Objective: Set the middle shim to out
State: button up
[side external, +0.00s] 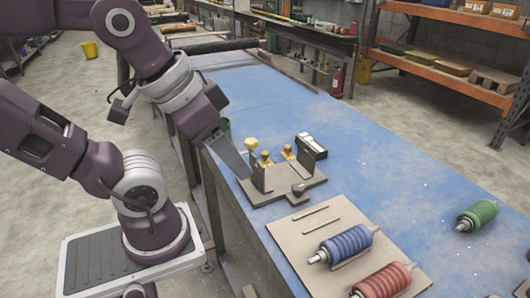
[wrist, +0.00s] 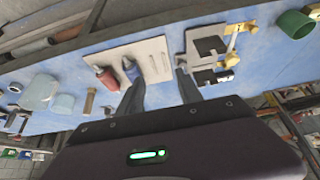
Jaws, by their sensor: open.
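A grey fixture (side external: 285,190) with upright plates sits on the blue bench. Three brass-coloured knobs show at it: a left one (side external: 250,144), a middle one (side external: 265,158) and a right one (side external: 288,152). The left one stands farther back than the others. The shims themselves are too small to tell apart. In the wrist view the fixture (wrist: 193,45) is right of centre, with brass parts (wrist: 232,60) at its right side. My gripper (wrist: 160,76) is open and empty. In the side view its finger (side external: 234,158) is just left of the fixture, partly in front of it; contact is unclear.
A tan board (side external: 290,227) with a blue roller (side external: 346,244) and a red roller (side external: 384,281) lies in front of the fixture. A green roller (side external: 477,215) lies at the right. A green cup (wrist: 296,24) stands beyond the fixture. The bench between is clear.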

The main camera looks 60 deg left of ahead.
jog(key=w+a+n+g, duration=0.1)
jog(key=w+a+g, duration=0.1)
jog(key=w+a, duration=0.6)
jog(key=n+g, duration=0.2)
jog(key=g, duration=0.2)
send_over(265, 153)
notch_tip(265, 153, down, 12)
jog(key=shift+r, duration=0.15)
notch_tip(265, 153, down, 7)
jog(key=shift+a+r, duration=0.1)
jog(key=shift+f, duration=0.3)
jog(key=shift+c, duration=0.4)
grip_shut()
jog(key=shift+r, duration=0.1)
